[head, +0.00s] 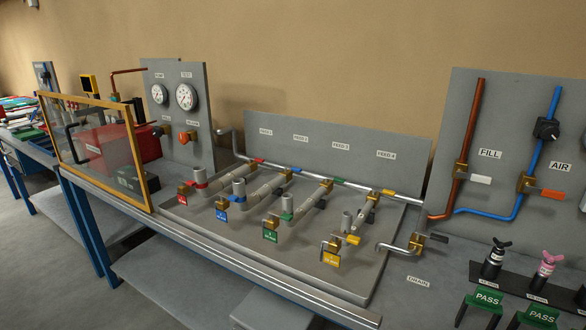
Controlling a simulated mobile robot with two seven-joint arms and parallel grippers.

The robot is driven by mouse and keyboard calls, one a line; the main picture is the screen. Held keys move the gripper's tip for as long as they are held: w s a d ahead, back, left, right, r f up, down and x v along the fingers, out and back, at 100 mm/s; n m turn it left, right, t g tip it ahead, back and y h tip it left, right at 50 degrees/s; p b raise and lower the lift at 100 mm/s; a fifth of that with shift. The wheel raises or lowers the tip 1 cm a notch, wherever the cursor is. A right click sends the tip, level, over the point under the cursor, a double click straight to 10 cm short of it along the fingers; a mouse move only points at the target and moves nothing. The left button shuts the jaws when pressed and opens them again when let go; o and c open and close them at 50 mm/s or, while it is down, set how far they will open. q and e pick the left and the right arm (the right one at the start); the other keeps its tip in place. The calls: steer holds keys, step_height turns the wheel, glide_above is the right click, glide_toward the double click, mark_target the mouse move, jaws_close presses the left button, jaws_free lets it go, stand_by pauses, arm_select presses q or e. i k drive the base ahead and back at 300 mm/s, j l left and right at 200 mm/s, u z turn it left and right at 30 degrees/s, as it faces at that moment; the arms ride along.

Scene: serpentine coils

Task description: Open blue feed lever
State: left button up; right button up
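The feed panel (290,262) is a grey board with four pipe branches in the head view. The blue branch has a blue numbered tag (221,216) at its front and a blue band on an upright stub (239,190). At its rear, a small blue piece that looks like the blue feed lever (297,170) sits by a brass valve (285,173) at the silver header pipe (345,183). It seems to lie along the header; its exact angle is too small to tell. Neither of my grippers is in view.
Red (258,160) and yellow (388,192) pieces sit along the same header. A framed clear screen (95,145) stands left, a gauge panel (180,110) behind it. The fill and air panel (510,130) stands right. The bench's front edge is clear.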

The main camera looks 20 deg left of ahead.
mark_target(295, 170)
steer(key=j+z, duration=0.25)
steer(key=j, duration=0.15)
steer(key=j+z, duration=0.25)
steer(key=j, duration=0.15)
steer(key=k+j+z, duration=0.15)
steer(key=j+z, duration=0.15)
steer(key=k+j+z, duration=0.1)
steer(key=j+z, duration=0.15)
steer(key=j, duration=0.2)
